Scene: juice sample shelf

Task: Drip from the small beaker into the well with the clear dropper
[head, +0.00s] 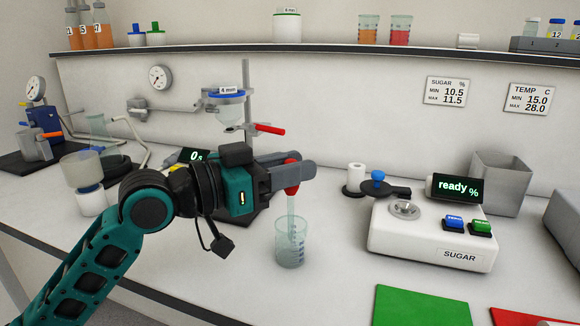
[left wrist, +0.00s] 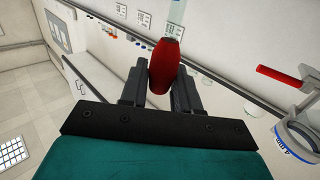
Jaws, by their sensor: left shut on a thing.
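My left gripper (head: 293,170) is shut on the red bulb of the clear dropper (head: 290,205). The dropper hangs upright with its tube reaching down into the small beaker (head: 290,250), which stands on the counter. Whether the tip touches liquid is hard to tell. In the left wrist view the red bulb (left wrist: 165,68) sits between the two fingers. The well (head: 404,209) is a small round metal dish on top of the white SUGAR meter (head: 385,240), to the right of the beaker. The meter's display reads "ready %". My right gripper is not in view.
A blue-knobbed dark lid (head: 385,188) is beside the well, swung to the back left. A funnel stand with a red lever (head: 270,130) rises behind my gripper. A grey bin (head: 500,182) stands behind the meter. Green (head: 420,306) and red (head: 530,316) mats lie in front. Counter between beaker and meter is clear.

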